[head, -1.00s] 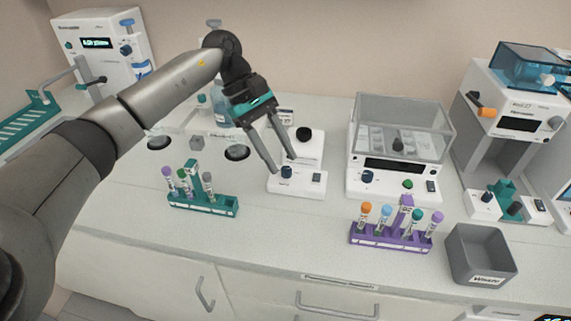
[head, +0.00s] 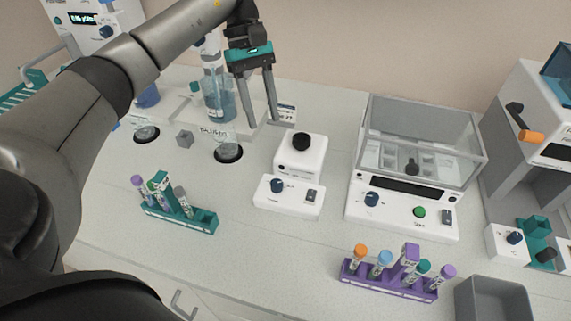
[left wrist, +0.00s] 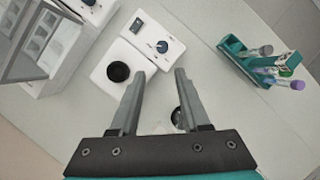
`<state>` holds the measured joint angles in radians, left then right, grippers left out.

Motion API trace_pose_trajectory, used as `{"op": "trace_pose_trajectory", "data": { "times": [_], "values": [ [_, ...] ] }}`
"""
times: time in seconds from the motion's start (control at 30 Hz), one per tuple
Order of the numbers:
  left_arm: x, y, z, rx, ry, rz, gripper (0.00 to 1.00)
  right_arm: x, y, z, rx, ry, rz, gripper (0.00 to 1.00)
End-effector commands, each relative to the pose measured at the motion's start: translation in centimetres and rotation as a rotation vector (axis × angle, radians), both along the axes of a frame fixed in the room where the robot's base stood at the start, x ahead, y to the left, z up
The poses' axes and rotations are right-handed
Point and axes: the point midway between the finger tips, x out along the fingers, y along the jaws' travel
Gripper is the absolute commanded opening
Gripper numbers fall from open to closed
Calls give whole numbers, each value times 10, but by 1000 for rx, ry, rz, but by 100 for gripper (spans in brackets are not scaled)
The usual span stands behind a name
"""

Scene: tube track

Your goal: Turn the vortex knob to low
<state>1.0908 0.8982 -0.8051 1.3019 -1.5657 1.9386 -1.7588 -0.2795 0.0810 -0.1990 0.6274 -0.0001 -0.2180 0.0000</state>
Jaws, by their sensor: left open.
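The vortex mixer (head: 300,155) is a small white unit with a black cup on top. A dark blue knob (head: 277,185) and a dark switch (head: 311,195) sit on its low front part. The knob's setting is too small to read. My left gripper (head: 261,122) is open and empty, up and to the left of the mixer's cup in the head view, apart from the knob. In the left wrist view the knob (left wrist: 162,46) shows beyond the open fingertips (left wrist: 160,74), with the black cup (left wrist: 118,71) left of them. My right gripper is not in view.
A teal tube rack (head: 190,219) stands front left and a purple tube rack (head: 388,283) front right. A clear-lidded white machine (head: 405,215) stands right of the mixer. A bottle (head: 218,100) stands behind left. The counter before the mixer is clear.

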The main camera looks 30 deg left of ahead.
Motion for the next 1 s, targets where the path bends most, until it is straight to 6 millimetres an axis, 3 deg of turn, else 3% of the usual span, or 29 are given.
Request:
{"op": "trace_pose_trajectory", "data": {
  "times": [0.3,0.7,1.0],
  "values": [
    [-11,-16,-45,0,6,-2,46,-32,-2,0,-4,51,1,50],
    [-27,-42,-118,-2,3,-1,46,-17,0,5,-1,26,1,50],
    [-31,-49,-139,0,0,1,46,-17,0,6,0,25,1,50]
  ]
}}
